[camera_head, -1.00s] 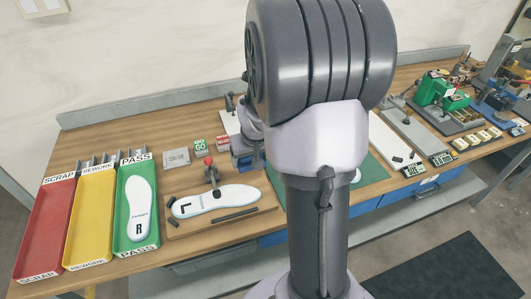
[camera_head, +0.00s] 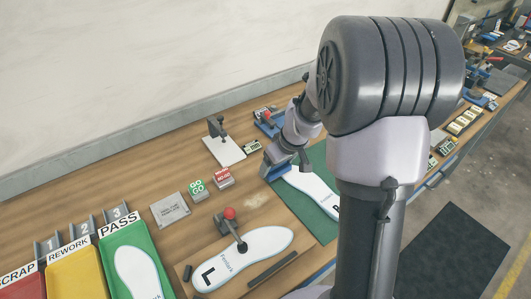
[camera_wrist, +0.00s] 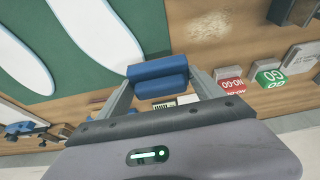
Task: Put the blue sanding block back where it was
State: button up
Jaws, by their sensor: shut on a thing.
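The blue sanding block (camera_wrist: 158,84) is held between the two fingers of my gripper (camera_wrist: 157,76) in the wrist view. In the head view the block (camera_head: 277,173) shows as a small blue shape at the tip of my gripper (camera_head: 278,165), by the left edge of the green mat. My gripper is shut on it. The head view does not show clearly whether the block touches the bench. A pale dusty patch (camera_head: 257,200) lies on the wood near the mat and also shows in the wrist view (camera_wrist: 284,45).
The green mat (camera_head: 318,222) bears white insoles. The red NO-GO block (camera_head: 223,178), green GO block (camera_head: 197,190) and grey plate (camera_head: 170,210) stand left of my gripper. A red-knobbed clamp (camera_head: 231,214) holds an insole in front.

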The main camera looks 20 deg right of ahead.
jog(key=b, duration=0.1)
send_over(261, 157)
jog(key=s, duration=0.1)
jog(key=shift+s+f, duration=0.2)
jog(key=shift+f, duration=0.4)
notch_tip(261, 157, down, 4)
jog(key=shift+r+b, duration=0.15)
jog(key=shift+b, duration=0.95)
jog(key=shift+r, duration=0.2)
jog(key=shift+f, duration=0.1)
jog(key=o, duration=1.3)
jog(key=shift+f, duration=0.15)
jog(key=o, duration=0.5)
jog(key=shift+c, duration=0.2)
